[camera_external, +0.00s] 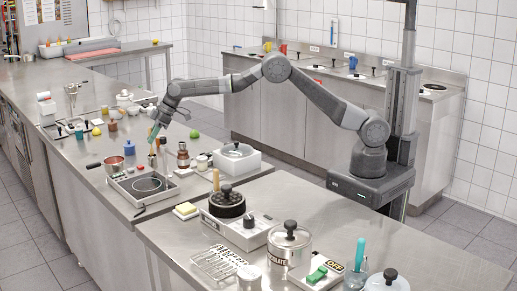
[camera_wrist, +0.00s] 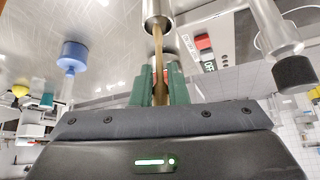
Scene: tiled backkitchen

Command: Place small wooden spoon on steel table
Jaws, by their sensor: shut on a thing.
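My gripper (camera_external: 153,134), with green fingers, points down above the left steel worktop (camera_external: 85,165). In the wrist view, my gripper (camera_wrist: 160,72) is shut on a thin wooden handle, which looks like the small wooden spoon (camera_wrist: 158,45). The handle runs between the fingers toward a shiny steel cylinder (camera_wrist: 157,8). I cannot tell whether the spoon is inside this cylinder or only in front of it. The spoon's head is not visible, and the spoon is too small to make out in the external view.
A brown-and-steel grinder (camera_external: 183,155) stands at right. The front steel table (camera_external: 400,245) carries several utensils, with bare steel toward its right.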

